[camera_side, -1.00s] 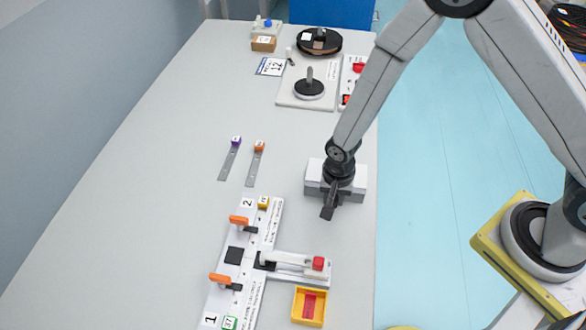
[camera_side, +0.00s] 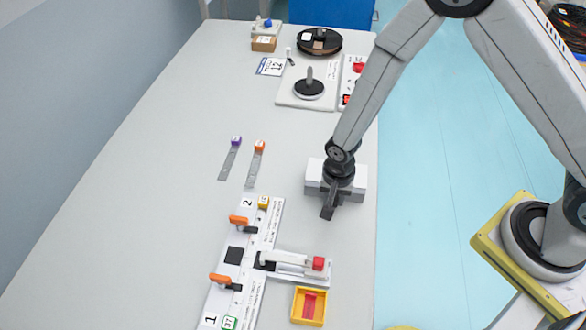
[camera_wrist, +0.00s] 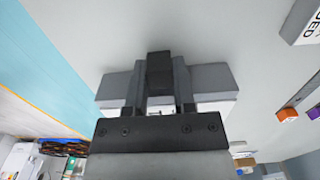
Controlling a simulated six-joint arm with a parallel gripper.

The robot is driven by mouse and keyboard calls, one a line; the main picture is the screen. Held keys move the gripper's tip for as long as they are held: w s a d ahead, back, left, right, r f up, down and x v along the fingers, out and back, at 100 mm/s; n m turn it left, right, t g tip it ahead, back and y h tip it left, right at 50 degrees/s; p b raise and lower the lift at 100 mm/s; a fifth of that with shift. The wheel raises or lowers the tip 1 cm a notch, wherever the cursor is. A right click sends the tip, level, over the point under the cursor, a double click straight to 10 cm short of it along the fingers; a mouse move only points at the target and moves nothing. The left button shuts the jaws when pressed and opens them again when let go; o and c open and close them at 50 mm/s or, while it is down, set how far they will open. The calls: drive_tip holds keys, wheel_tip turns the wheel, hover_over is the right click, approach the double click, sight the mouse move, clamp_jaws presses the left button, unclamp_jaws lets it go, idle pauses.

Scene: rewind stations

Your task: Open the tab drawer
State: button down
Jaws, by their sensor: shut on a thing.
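The tab drawer is a small grey and white box (camera_side: 314,180) near the right edge of the table. It also shows in the wrist view (camera_wrist: 215,82), behind my fingers. My gripper (camera_side: 328,208) is at the box's near side and hides its middle. In the wrist view, my gripper (camera_wrist: 160,85) has its two grey fingers closed on a dark tab (camera_wrist: 160,68) between them. I cannot see any clear gap showing the drawer pulled out.
A white fixture board (camera_side: 275,225) with orange-handled clamps lies in front of the box, with a yellow tray (camera_side: 309,307) nearby. Two metal strips (camera_side: 229,160) lie to the left. A spindle plate (camera_side: 290,98) and a black reel (camera_side: 319,42) stand at the back. The table's right edge is close.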

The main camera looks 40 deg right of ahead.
sight(329, 232)
idle(0.4)
drive_tip(key=shift+s+a, duration=2.45)
drive_tip(key=shift+c, duration=2.2)
unclamp_jaws()
drive_tip(key=shift+r, duration=0.15)
wheel_tip(329, 232, up, 8)
drive_tip(key=shift+f, duration=0.2)
